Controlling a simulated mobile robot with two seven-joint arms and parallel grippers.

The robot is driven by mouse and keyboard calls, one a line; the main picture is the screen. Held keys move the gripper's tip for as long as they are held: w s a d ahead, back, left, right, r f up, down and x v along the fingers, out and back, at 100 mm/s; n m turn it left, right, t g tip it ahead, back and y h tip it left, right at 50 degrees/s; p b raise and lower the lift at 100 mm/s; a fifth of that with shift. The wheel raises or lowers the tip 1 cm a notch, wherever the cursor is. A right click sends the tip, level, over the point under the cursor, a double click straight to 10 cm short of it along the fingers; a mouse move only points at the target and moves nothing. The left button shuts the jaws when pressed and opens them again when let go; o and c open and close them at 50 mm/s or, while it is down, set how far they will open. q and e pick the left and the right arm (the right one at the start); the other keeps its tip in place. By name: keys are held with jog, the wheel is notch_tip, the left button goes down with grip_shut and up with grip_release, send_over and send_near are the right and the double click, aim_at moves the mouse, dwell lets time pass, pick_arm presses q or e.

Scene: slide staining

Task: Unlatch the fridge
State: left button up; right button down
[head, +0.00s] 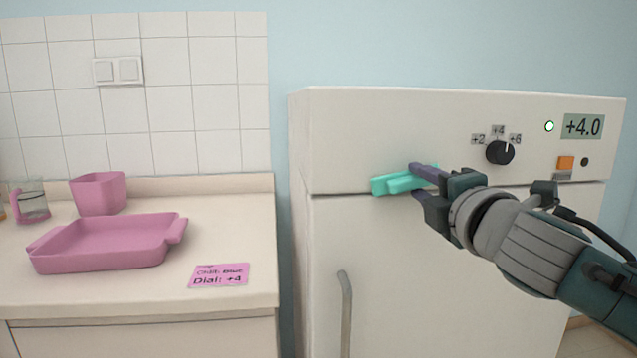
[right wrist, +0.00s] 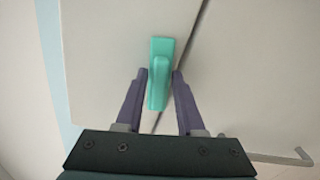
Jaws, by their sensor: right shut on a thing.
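The fridge (head: 400,255) is white, with a door below a control panel. A teal latch (head: 388,185) sits across the seam between panel and door, near the left side. My right gripper (head: 420,181) is at the latch with its purple fingers above and below it. The right wrist view shows the latch (right wrist: 159,75) between the two fingers, and the gripper is shut on it. A grey door handle (head: 346,310) stands lower on the door. The door looks closed. My left gripper is not in view.
The panel has a black dial (head: 500,152), a lit green lamp (head: 549,127), a display (head: 583,126) reading +4.0 and an orange button (head: 565,162). A counter at left holds a pink tray (head: 105,262), a pink cup (head: 98,196), a glass beaker (head: 33,203) and a pink note (head: 219,275).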

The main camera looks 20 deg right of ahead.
jog(key=shift+m, duration=1.1)
jog(key=shift+f, duration=0.1)
jog(key=c, duration=0.8)
grip_release()
jog(key=shift+o, duration=0.2)
jog(key=v, duration=1)
jog(key=shift+d, duration=0.1)
